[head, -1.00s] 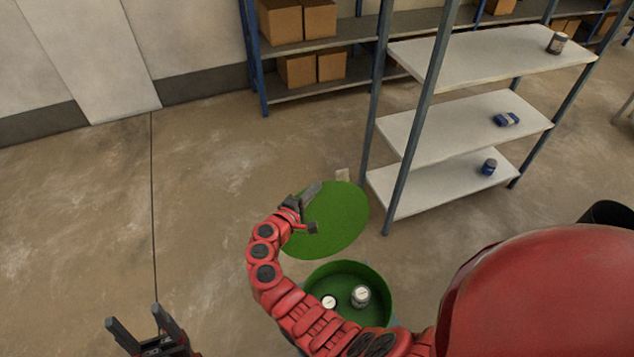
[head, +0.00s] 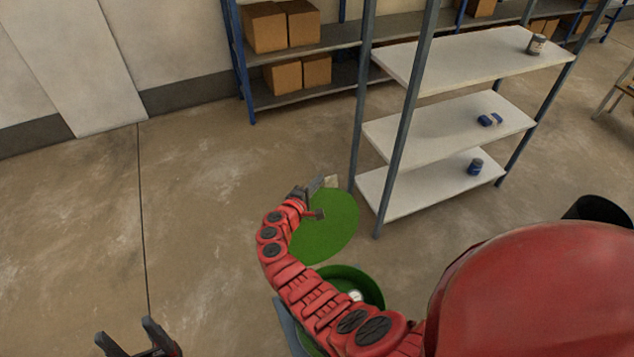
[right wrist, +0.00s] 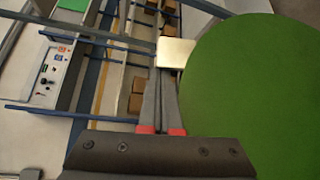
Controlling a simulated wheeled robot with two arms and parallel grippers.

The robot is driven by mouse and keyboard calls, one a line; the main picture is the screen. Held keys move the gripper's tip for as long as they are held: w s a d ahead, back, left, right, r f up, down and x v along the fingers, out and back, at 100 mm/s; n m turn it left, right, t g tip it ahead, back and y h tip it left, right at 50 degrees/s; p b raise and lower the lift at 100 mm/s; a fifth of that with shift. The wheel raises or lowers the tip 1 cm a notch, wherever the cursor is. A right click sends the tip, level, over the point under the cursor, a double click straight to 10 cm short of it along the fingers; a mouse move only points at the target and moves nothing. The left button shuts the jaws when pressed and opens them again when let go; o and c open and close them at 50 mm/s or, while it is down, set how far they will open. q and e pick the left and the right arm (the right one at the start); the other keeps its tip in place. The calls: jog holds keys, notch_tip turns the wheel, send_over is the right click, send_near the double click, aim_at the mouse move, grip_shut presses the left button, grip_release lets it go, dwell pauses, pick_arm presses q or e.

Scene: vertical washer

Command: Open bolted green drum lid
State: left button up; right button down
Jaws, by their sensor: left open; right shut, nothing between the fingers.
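The green drum (head: 367,284) stands low in the head view, partly hidden by my right arm. Its top is open, and a white-topped item (head: 355,295) shows inside. The round green lid (head: 330,228) is raised beyond the drum, apart from its rim. It fills the right of the right wrist view (right wrist: 262,90), with a pale tab (right wrist: 175,53) at its edge. My right gripper (head: 322,197) is beside the lid, its fingers together near the tab, with nothing between them. My left gripper (head: 122,332) is open and empty at the lower left of the head view.
A grey-posted rack with white shelves (head: 440,120) stands right of the lid, holding small cans. A blue-framed shelf with cardboard boxes (head: 265,27) is behind. A black bin (head: 597,210) stands at the right. The floor (head: 200,200) on the left is clear.

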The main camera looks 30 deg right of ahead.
jog(key=s+r+m+t+h+b, duration=0.1)
jog(key=s+m+b, duration=0.1)
jog(key=s, duration=0.6)
jog(key=shift+s+a+b, duration=0.2)
jog(key=shift+a+b, duration=0.05)
jog(key=shift+b, duration=0.6)
